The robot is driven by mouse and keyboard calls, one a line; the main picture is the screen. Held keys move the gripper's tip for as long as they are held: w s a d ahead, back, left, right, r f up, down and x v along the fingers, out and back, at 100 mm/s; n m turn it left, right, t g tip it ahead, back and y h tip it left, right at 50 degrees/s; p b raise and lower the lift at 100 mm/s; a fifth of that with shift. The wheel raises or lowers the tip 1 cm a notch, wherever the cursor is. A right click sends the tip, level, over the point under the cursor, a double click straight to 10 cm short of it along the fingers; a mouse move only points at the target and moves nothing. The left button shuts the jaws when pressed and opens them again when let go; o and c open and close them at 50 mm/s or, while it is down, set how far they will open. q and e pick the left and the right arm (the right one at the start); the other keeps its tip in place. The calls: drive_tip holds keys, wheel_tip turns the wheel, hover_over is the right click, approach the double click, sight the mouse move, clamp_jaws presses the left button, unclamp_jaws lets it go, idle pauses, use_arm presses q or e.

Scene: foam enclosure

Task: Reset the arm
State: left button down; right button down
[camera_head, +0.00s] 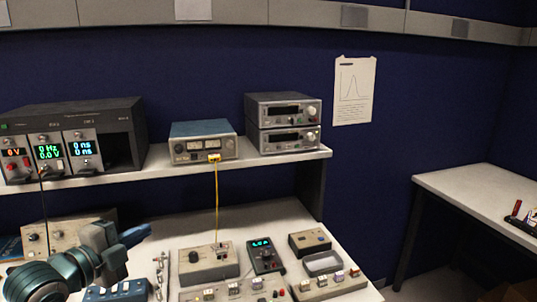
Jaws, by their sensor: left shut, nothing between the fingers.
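My left gripper (136,234) shows at the lower left, above the left part of the lab bench (286,212). Its fingers are together and point to the right, with nothing between them. It is apart from the devices around it. My left arm comes in from the lower left corner and hides part of a beige panel behind it. My right gripper does not show.
A shelf (245,164) above the bench carries a dark instrument rack (128,120), a blue-topped unit (202,128) and two stacked instruments (284,108). A yellow cable (217,195) hangs down to a grey box (208,266). A side table (470,190) stands at right.

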use_arm(q)
drive_tip(key=s+f+n+g+y, duration=0.2)
drive_tip(key=s+f+n, duration=0.3)
drive_tip(key=f, duration=0.6)
drive_tip(key=s+f+n+g+y, duration=0.25)
drive_tip(key=s+f+n, duration=0.2)
drive_tip(key=f, duration=0.55)
drive_tip(key=s+f+n+g+y, duration=0.25)
drive_tip(key=s+f+n, duration=0.35)
drive_tip(key=s, duration=0.4)
drive_tip(key=s+f+n+g+y, duration=0.1)
drive_tip(key=s+f+n+g, duration=0.35)
drive_tip(key=s+f, duration=0.5)
drive_tip(key=s+a+f+g, duration=0.1)
drive_tip(key=a+f, duration=0.2)
drive_tip(key=f, duration=2.5)
drive_tip(key=s+a+f+g, duration=0.1)
drive_tip(key=s+f, duration=1.8)
drive_tip(key=f, duration=0.1)
drive_tip(key=shift+a+n, duration=0.35)
drive_tip(key=shift+n, duration=0.05)
drive_tip(key=shift+f+g, duration=0.1)
drive_tip(key=shift+g, duration=0.15)
